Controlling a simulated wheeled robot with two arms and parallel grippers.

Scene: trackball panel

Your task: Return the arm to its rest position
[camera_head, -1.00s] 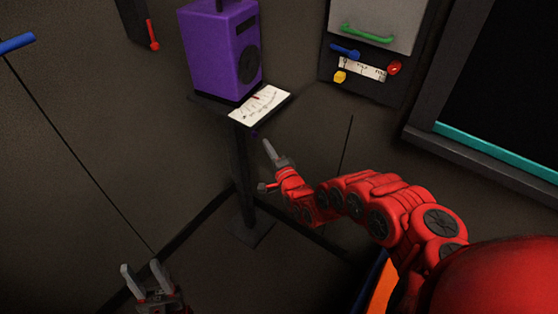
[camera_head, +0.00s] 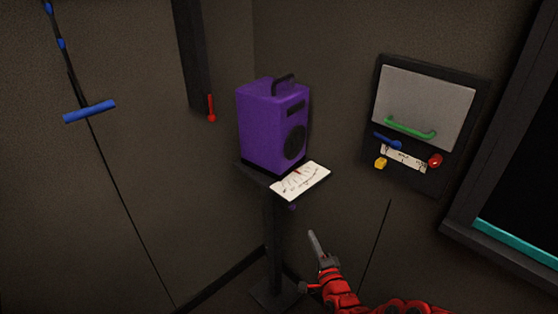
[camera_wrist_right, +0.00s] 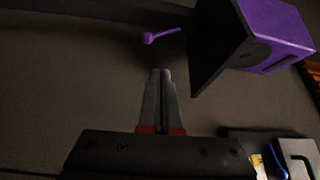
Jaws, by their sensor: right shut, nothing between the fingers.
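My right gripper (camera_head: 315,245) is in the lower middle of the head view, on my red arm (camera_head: 345,298). It is below and to the right of the stand that holds the purple speaker-like box (camera_head: 268,128). In the right wrist view, the gripper (camera_wrist_right: 160,75) has its two grey fingers together with nothing between them. It is apart from the stand, and a small purple knob or lever (camera_wrist_right: 160,36) shows beyond the fingertips. My left gripper is outside the head view.
A dial plate (camera_head: 300,181) lies on the stand's front. A wall panel (camera_head: 425,110) with a green handle, blue lever, red knob and yellow knob is to the right. A blue bar (camera_head: 89,111) and a red lever (camera_head: 211,108) are on the left. Space around the gripper looks clear.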

